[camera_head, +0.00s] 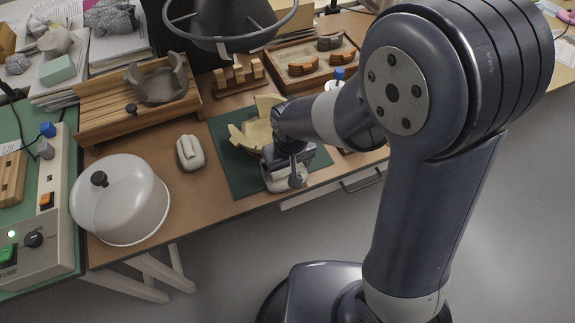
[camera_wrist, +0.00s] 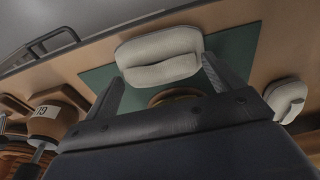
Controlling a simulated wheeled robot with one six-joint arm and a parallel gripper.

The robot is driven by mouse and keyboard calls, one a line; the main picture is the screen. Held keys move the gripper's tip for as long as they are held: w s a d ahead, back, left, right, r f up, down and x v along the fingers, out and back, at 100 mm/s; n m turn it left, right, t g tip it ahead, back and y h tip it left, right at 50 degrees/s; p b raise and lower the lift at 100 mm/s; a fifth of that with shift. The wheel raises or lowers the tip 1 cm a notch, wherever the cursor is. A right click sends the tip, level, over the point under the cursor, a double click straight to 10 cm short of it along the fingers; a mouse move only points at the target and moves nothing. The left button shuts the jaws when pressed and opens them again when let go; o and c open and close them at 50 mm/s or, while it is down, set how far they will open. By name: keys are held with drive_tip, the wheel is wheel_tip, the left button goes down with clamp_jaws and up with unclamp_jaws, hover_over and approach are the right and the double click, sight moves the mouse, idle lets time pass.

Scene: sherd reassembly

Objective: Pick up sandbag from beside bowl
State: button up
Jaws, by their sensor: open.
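A pale grey sandbag (camera_head: 277,181) lies on the near edge of the green mat, beside the bowl. In the wrist view this sandbag (camera_wrist: 160,52) lies just beyond and between my two fingertips. My gripper (camera_wrist: 161,72) is open and empty, with a finger towards each end of the sandbag. In the head view my gripper (camera_head: 290,168) is over the sandbag and partly hides it. The yellowish, broken-edged bowl (camera_head: 250,134) stands on the mat behind the sandbag, partly hidden by my arm. Only part of the bowl (camera_wrist: 178,96) shows in the wrist view.
A second sandbag (camera_head: 190,152) lies on the table left of the mat (camera_head: 225,165). A clear dome (camera_head: 122,205) stands at the left front. A wooden rack (camera_head: 110,110) holds a grey sherd. A sherd tray (camera_head: 285,80) lies behind.

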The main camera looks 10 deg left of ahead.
drive_tip(key=shift+r, duration=0.1)
wheel_tip(320, 180, up, 10)
drive_tip(key=s+p, duration=0.1)
drive_tip(key=shift+s+d+r, duration=0.2)
drive_tip(key=shift+d+r, duration=0.05)
drive_tip(key=shift+d, duration=0.2)
drive_tip(key=shift+f, duration=0.1)
drive_tip(key=f, duration=0.3)
drive_tip(key=w+f, duration=0.1)
drive_tip(key=f, duration=0.3)
drive_tip(key=a+f+b, duration=0.1)
drive_tip(key=f, duration=0.2)
drive_tip(key=shift+w+f, duration=0.2)
drive_tip(key=shift+w, duration=0.05)
